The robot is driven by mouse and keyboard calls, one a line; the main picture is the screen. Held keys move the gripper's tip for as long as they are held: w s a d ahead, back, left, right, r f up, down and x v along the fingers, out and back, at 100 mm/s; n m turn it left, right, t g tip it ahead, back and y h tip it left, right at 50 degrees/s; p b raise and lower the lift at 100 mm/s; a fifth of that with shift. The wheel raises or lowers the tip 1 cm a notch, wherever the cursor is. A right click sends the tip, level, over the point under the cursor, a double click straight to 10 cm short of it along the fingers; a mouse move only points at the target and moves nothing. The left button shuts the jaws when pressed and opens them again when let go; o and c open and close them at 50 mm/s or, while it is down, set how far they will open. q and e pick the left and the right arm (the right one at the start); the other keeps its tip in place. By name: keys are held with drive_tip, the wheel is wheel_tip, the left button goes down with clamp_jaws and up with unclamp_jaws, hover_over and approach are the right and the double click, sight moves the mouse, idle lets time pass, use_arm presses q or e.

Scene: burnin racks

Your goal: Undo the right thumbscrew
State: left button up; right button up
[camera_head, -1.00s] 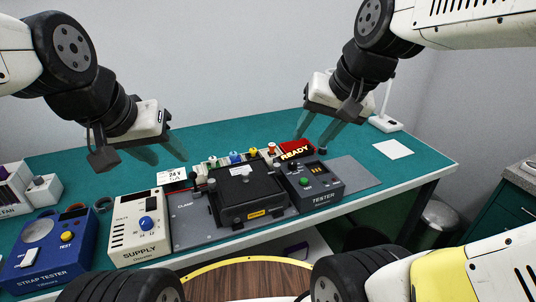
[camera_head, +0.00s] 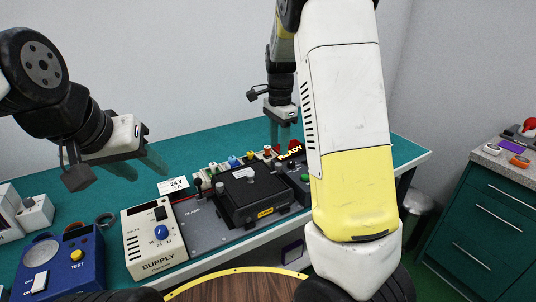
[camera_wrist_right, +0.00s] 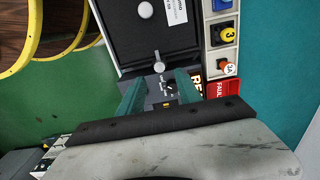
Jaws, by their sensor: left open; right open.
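The black clamp fixture (camera_head: 240,196) sits on a grey plate on the green bench in the head view. A silver round knob, seemingly the right thumbscrew (camera_wrist_right: 158,67), stands at the fixture's lower edge in the right wrist view. My right gripper (camera_wrist_right: 161,80) is open and empty, its teal fingertips on either side of that knob's line, seemingly above it and apart. In the head view the right gripper (camera_head: 281,138) hangs pointing down behind the fixture's right end. My left gripper (camera_head: 150,163) is open and empty above the bench's left part.
My right forearm covers most of the tester (camera_head: 301,186). The supply box (camera_head: 153,241) and blue strap tester (camera_head: 63,262) stand left. A second knob (camera_wrist_right: 145,10) sits on the fixture's lid.

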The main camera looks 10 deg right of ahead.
sight(278, 164)
wheel_tip(278, 164, down, 6)
drive_tip(key=shift+f, duration=0.25)
clamp_jaws()
